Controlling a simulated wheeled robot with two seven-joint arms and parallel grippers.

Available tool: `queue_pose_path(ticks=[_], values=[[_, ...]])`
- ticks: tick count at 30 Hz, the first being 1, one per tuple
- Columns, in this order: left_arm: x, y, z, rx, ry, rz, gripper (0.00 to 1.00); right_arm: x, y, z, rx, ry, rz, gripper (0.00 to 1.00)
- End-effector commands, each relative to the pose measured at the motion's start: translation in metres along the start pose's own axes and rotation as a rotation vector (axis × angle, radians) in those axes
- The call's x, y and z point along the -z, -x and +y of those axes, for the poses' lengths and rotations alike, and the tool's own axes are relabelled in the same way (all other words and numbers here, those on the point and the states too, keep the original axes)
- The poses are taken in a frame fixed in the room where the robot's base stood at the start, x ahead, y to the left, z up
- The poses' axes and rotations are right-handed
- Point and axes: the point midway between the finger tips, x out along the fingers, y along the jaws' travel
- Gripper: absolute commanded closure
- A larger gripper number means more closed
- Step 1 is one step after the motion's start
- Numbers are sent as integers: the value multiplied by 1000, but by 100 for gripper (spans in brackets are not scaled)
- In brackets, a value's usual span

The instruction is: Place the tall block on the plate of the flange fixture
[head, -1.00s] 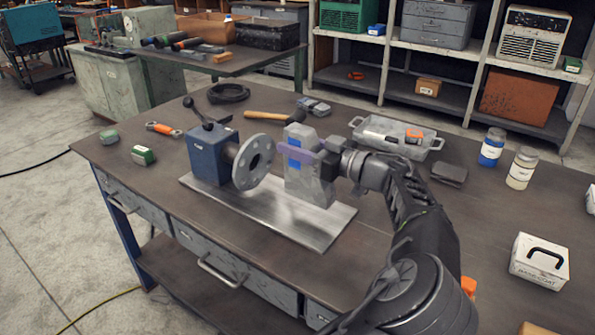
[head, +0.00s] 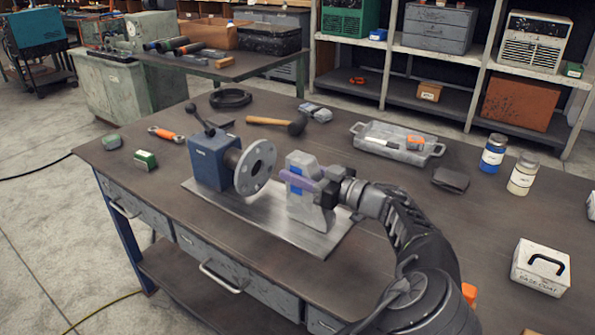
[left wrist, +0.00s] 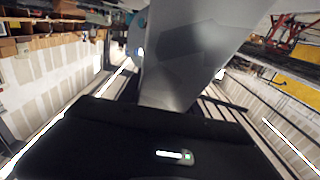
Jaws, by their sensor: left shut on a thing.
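The tall block (head: 304,211) is grey with a blue patch and stands upright. My left gripper (head: 301,181) is shut on its upper part, with a purple finger across its near face. The block is over the right part of the bright metal plate (head: 250,222), right of the round flange and apart from it. Its foot is at or very close to the plate; I cannot tell whether it touches. The flange fixture (head: 210,166) is a blue housing with a grey holed disc. In the left wrist view the block (left wrist: 190,60) fills the upper middle. My right gripper is not in view.
Behind the fixture lie a hammer (head: 292,126) and a black coil (head: 230,97). A grey tray (head: 370,147) is at the back right, with a dark pouch (head: 450,179) and two jars (head: 493,153) nearby. A white case (head: 541,266) is at the right.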

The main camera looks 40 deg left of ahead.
Motion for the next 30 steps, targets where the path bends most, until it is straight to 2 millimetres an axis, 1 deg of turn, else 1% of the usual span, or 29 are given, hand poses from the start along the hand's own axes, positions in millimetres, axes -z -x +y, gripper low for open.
queue_pose_path(ticks=[2, 8, 9, 16, 23, 27, 30], values=[[3, 0, 0, 0, 2, 4, 100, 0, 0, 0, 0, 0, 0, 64], [-1, 0, 0, 0, 2, 3, 100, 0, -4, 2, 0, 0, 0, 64], [-2, 0, 0, 0, 0, 0, 58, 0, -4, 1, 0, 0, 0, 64], [-2, 0, 0, 0, 0, 0, 39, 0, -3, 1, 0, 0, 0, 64], [-2, 0, 0, 0, 0, 0, 38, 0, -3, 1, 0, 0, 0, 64], [2, 0, 0, 0, 0, 0, 38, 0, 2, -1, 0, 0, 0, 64], [0, 10, 1, -2, 1, 0, 38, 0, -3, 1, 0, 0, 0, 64]])
